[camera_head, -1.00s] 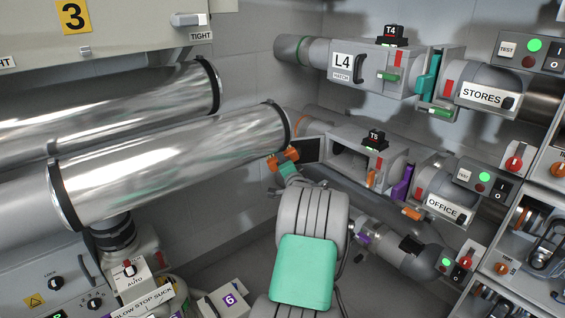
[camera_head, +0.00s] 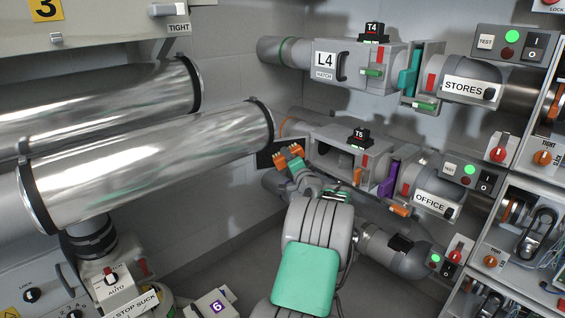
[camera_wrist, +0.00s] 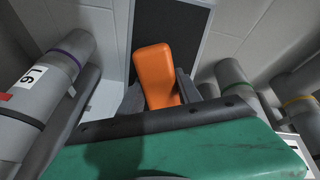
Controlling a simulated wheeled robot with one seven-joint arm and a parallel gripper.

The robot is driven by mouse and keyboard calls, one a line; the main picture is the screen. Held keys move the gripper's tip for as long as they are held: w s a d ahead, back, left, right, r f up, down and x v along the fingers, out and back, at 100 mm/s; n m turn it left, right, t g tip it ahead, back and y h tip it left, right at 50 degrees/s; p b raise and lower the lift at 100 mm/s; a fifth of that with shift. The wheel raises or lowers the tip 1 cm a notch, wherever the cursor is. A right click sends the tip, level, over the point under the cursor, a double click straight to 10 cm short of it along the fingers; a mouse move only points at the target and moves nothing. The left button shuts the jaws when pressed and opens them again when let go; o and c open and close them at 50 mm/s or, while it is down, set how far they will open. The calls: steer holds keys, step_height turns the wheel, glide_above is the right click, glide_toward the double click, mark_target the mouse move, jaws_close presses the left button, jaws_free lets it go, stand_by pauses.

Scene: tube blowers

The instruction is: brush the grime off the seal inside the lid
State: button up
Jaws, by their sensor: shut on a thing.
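My gripper (camera_head: 295,164) is shut on an orange block-shaped tool (camera_head: 287,155), which looks like the brush. In the wrist view the tool (camera_wrist: 154,70) stands up between the two dark fingers (camera_wrist: 158,98); its bristles cannot be made out. The open lid (camera_head: 266,160) is a dark panel at the left of the T5 box (camera_head: 335,157), whose hatch opening faces out. In the wrist view the lid's dark inner face (camera_wrist: 187,35) with a pale rim lies behind the tool. I cannot tell whether the tool touches it. Seal and grime are not distinguishable.
Large shiny tubes (camera_head: 140,160) run close on the left. The L4 box (camera_head: 352,66) hangs above, and the OFFICE tube (camera_head: 432,190) is at the right. A grey tube marked L6 (camera_wrist: 45,85) is at the left in the wrist view.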

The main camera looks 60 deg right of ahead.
mark_target(276, 162)
steer(key=shift+s+d, duration=0.3)
steer(key=shift+d, duration=0.05)
steer(key=shift+c, duration=0.6)
steer(key=shift+w+a+r+p, duration=0.1)
steer(key=shift+w+a+p, duration=0.15)
steer(key=shift+w+a, duration=0.85)
steer(key=shift+w+a+p, duration=0.25)
steer(key=shift+w+a, duration=0.55)
steer(key=shift+a, duration=0.45)
steer(key=shift+w+a+p, duration=0.15)
steer(key=shift+w+a, duration=0.3)
steer(key=shift+a, duration=0.25)
steer(key=shift+w+a+p, duration=0.15)
steer(key=shift+w+a, duration=0.3)
steer(key=shift+a, duration=0.2)
steer(key=shift+s, duration=0.15)
steer(key=shift+s+a, duration=0.2)
steer(key=shift+s, duration=0.1)
steer(key=shift+b+v, duration=0.35)
steer(key=shift+v, duration=2.2)
steer(key=shift+v, duration=1.5)
